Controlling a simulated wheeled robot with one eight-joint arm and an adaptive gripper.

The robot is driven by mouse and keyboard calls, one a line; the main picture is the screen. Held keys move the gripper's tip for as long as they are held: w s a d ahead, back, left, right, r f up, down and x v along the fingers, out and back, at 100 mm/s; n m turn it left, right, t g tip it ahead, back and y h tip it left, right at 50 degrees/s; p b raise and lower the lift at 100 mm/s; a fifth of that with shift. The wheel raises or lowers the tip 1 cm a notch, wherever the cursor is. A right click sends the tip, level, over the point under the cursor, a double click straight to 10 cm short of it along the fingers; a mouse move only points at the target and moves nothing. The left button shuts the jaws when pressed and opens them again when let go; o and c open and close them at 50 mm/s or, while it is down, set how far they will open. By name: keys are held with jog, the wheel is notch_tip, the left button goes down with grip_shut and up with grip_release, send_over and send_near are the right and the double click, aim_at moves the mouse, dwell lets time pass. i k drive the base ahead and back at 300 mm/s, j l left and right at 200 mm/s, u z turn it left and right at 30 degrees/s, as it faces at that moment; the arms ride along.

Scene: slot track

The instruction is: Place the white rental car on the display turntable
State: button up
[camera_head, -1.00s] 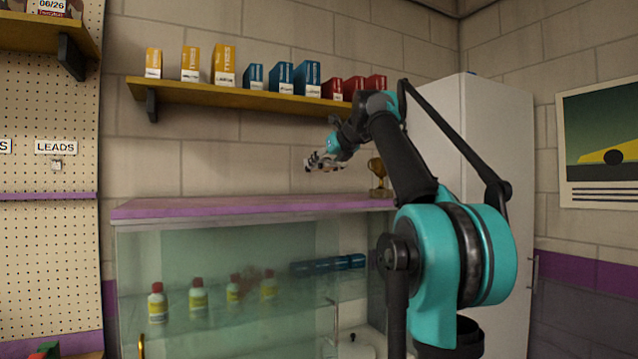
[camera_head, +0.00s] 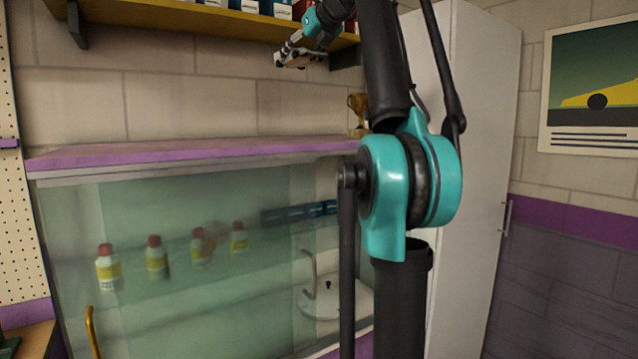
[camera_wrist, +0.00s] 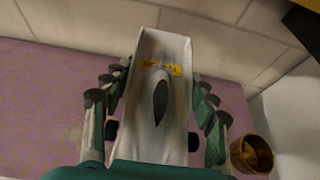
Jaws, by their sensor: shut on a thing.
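My gripper (camera_head: 290,52) is shut on the white rental car, which shows in the wrist view (camera_wrist: 153,125) as a long white body with yellow marks and a dark oval on top. The fingers (camera_wrist: 158,125) lie along both sides of the car. In the head view the gripper is high above the purple-edged cabinet top, below the upper shelf, and the car is small there. A round white disc, which looks like the display turntable (camera_head: 350,303), stands low inside the glass cabinet at its right. My arm hides part of that area.
The glass cabinet (camera_head: 130,155) holds several red-capped bottles (camera_head: 157,258) and dark blue cylinders (camera_head: 290,214). A gold trophy (camera_head: 357,108) stands on its top at the right. A yellow shelf (camera_head: 180,22) with boxes hangs above. A tall white cabinet (camera_head: 480,130) stands at the right.

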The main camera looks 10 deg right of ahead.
aim_at(324, 301)
jog(key=k+l, duration=0.35)
jog(key=l, duration=0.3)
jog(key=k+l, duration=0.2)
jog(key=l+u, duration=0.05)
jog(key=l, duration=0.1)
